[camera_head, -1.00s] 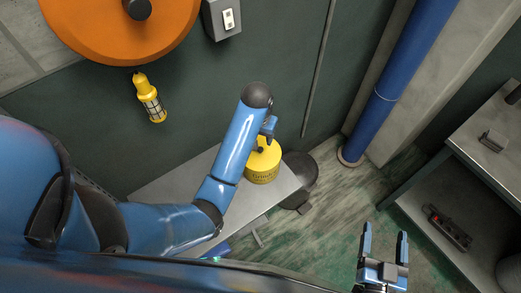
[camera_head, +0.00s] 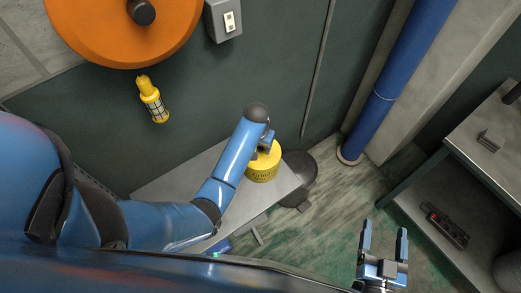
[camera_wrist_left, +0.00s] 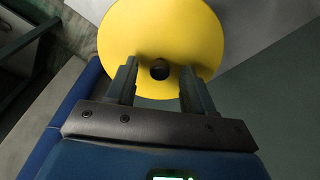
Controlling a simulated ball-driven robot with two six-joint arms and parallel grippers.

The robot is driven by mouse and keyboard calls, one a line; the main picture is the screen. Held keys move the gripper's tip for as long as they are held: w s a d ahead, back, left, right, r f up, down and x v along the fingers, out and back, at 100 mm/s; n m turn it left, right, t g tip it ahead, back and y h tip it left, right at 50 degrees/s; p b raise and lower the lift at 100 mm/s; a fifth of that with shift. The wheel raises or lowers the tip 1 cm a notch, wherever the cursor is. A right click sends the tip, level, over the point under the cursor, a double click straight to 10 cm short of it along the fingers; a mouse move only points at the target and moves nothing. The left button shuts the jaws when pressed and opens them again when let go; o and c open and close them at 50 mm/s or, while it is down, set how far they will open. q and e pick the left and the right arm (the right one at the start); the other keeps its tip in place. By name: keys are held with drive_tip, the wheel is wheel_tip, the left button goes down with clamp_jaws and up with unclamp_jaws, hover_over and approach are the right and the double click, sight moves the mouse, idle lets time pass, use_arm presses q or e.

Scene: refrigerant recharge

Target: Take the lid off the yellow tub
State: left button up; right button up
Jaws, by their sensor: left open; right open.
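The yellow tub (camera_head: 263,170) stands on a grey bench, with dark lettering on its side. Its yellow lid (camera_wrist_left: 160,28) fills the top of the left wrist view, with a dark round knob (camera_wrist_left: 160,69) on it. My left gripper (camera_head: 268,140) is at the lid, partly hidden by its own arm in the head view. In the left wrist view its two open fingers (camera_wrist_left: 158,82) stand on either side of the knob, with gaps to it. My right gripper (camera_head: 384,232) is open and empty at the lower right, far from the tub.
The grey bench (camera_head: 222,205) has bare room left of the tub. A dark round bin (camera_head: 299,177) stands right beside the bench. A blue pipe (camera_head: 398,75) rises behind it. A grey shelf unit (camera_head: 478,150) stands at the right. A yellow work lamp (camera_head: 152,101) hangs on the wall.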

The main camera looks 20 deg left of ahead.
use_arm(q)
drive_tip(key=shift+f, duration=0.25)
drive_tip(key=shift+c, duration=0.4)
clamp_jaws()
drive_tip(key=shift+r, duration=0.2)
wheel_tip(320, 180, up, 10)
drive_tip(key=b, duration=0.1)
wheel_tip(320, 180, up, 9)
drive_tip(key=p, duration=0.7)
hover_over(260, 148)
drive_tip(key=shift+r, duration=0.15)
